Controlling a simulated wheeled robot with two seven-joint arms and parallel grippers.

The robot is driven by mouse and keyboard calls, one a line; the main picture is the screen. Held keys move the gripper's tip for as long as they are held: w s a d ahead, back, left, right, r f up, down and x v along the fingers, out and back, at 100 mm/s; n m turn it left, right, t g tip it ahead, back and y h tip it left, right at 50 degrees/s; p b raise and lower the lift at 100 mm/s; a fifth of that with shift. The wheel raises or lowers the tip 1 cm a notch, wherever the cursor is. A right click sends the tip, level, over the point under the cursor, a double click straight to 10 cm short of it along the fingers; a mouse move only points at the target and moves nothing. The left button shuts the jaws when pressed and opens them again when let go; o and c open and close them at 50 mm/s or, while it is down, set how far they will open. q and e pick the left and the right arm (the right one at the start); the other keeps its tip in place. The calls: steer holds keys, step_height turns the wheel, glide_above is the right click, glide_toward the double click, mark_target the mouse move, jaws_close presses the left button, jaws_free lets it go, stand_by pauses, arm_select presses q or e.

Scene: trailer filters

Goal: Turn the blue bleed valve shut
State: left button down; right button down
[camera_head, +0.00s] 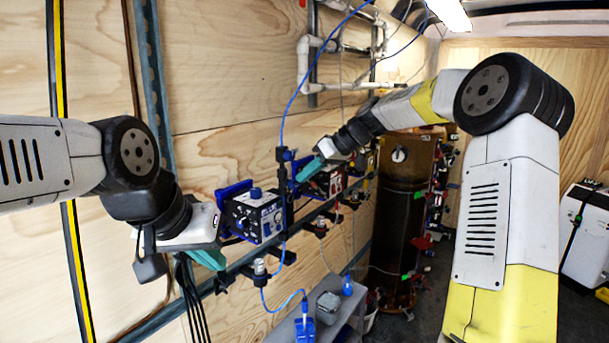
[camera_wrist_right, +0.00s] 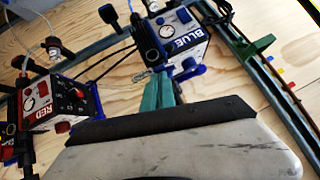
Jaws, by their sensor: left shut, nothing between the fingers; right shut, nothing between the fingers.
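The blue-trimmed control box (camera_head: 252,212) is mounted on the wall rail, with a blue knob (camera_head: 255,193) on top. In the right wrist view this box (camera_wrist_right: 182,42) reads BLUE. A small blue fitting (camera_head: 288,155) tops the black post beside it; I cannot tell for certain which blue part is the bleed valve. My right gripper (camera_head: 308,169) is shut and empty, close to the post's right side; its teal fingers (camera_wrist_right: 158,92) point toward the BLUE box. My left gripper (camera_head: 209,259) is shut and empty, below and left of the box.
A red box (camera_head: 328,181) sits right of the post and reads RED in the right wrist view (camera_wrist_right: 50,108). Blue hoses and black cables hang around the rail. A grey shelf (camera_head: 345,310) stands below. A dark cylinder (camera_head: 400,215) stands further right.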

steer(key=shift+w+d+f+m+g+y, duration=0.2)
steer(key=shift+f+m+g+y, duration=0.5)
steer(key=shift+m+g+y, duration=0.55)
steer(key=shift+w+d+f+m+g+y, duration=0.1)
steer(key=shift+w+f+m+g+y, duration=0.15)
steer(key=shift+f+m+g+y, duration=0.9)
steer(key=shift+w+d+f+m+g+y, duration=0.2)
steer(key=shift+m+g+y, duration=0.5)
steer(key=shift+m+y, duration=1.1)
steer(key=shift+y, duration=0.4)
steer(key=shift+w, duration=0.1)
